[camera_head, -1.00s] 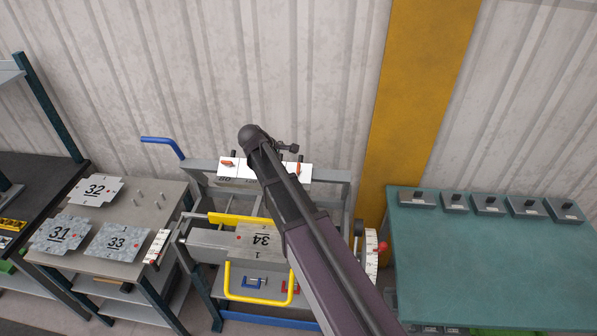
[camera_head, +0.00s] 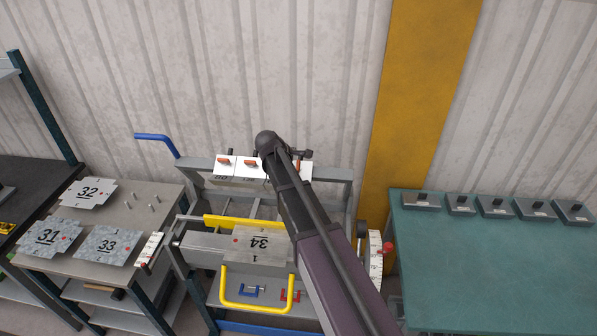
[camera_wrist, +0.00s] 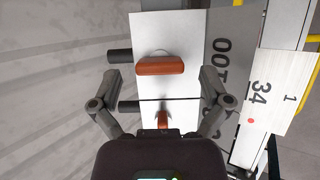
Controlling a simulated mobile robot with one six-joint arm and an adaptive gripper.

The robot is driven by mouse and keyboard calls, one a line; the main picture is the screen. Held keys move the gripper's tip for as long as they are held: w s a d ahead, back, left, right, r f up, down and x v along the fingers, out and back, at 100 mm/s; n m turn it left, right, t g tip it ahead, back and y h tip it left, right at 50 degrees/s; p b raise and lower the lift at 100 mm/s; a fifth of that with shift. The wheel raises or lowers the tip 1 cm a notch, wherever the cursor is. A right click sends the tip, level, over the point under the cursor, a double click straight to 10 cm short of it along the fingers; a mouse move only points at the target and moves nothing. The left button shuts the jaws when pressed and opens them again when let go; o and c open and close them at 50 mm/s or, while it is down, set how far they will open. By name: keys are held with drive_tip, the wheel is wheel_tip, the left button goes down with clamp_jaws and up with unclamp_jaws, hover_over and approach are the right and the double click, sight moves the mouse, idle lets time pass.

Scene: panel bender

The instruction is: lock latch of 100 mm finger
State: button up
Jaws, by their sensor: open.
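The 100 mm finger (camera_wrist: 165,32) is a white plate with a grey face marked "100", seen in the wrist view. Its orange latch (camera_wrist: 160,67) lies crosswise in the picture. My gripper (camera_wrist: 161,88) is open and empty, one fingertip on each side, just below this latch in the picture. I cannot tell its height above the plate. A second orange latch (camera_wrist: 162,120) on the adjoining plate points lengthwise and is partly hidden by my gripper body. In the head view, my arm covers part of the finger row; two orange latches (camera_head: 224,161) (camera_head: 250,163) show left of it.
Sheet 34 (camera_head: 258,243) lies on the bender in front of the fingers, beside a yellow bar (camera_head: 228,221). A blue handle (camera_head: 155,137) rises at left. Side tables hold sheets 31, 32, 33 and several grey blocks. The corrugated wall (camera_head: 230,70) stands close behind.

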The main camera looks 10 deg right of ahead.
drive_tip(key=shift+b+x, duration=0.55)
drive_tip(key=shift+x, duration=0.45)
drive_tip(key=c, duration=1.2)
